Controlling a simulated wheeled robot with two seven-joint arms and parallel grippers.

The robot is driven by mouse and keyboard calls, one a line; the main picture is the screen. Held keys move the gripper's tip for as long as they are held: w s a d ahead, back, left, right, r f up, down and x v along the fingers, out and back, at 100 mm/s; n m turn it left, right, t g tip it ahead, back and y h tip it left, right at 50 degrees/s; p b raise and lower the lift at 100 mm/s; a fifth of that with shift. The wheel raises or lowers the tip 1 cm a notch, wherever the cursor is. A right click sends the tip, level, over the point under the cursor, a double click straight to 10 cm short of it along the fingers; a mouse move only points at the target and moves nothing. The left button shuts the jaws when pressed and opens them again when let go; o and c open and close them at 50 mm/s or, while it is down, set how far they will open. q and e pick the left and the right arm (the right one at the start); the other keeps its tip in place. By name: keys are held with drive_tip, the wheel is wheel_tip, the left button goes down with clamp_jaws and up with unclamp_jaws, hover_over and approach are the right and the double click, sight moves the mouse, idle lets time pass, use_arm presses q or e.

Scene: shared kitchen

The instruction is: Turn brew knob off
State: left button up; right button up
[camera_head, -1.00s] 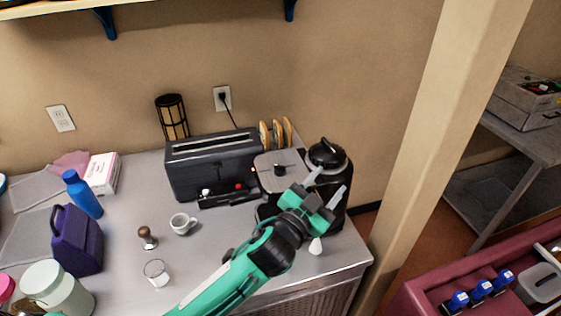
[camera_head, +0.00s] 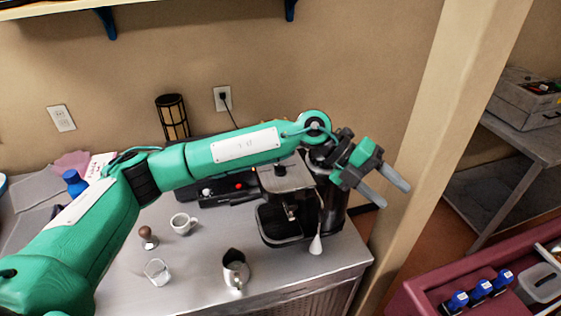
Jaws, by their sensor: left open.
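The coffee machine (camera_head: 285,178) stands near the right end of the counter, with a dark drip tray (camera_head: 283,232) at its front and a pale steam wand (camera_head: 316,245) at its right. I cannot make out the brew knob clearly; part of the machine's right and upper side is behind my arm. My left gripper (camera_head: 389,192) is open and empty. In the picture it is right of the machine, beyond the grinder-like black appliance (camera_head: 334,208), over the wall and post edge. My right gripper is not in view.
A steel pitcher (camera_head: 235,270), a white cup (camera_head: 183,223), a tamper (camera_head: 148,237) and a glass (camera_head: 157,271) stand on the counter. A beige post (camera_head: 440,120) rises right of the counter.

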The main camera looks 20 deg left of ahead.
use_arm(q)
drive_tip(key=w+a+t+y, duration=0.1)
drive_tip(key=w+a+y, duration=0.55)
drive_tip(key=a, duration=0.45)
wheel_tip(320, 180, up, 5)
drive_tip(key=n+t+y, duration=0.2)
drive_tip(key=n+y, duration=0.1)
drive_tip(key=y, duration=0.3)
hover_over(280, 166)
wheel_tip(280, 166, down, 12)
drive_tip(key=p, duration=0.6)
drive_tip(key=shift+r+p, duration=0.2)
drive_tip(key=shift+p, duration=0.15)
drive_tip(key=shift+f, duration=0.55)
drive_tip(key=c, duration=1)
drive_tip(key=shift+o, duration=0.2)
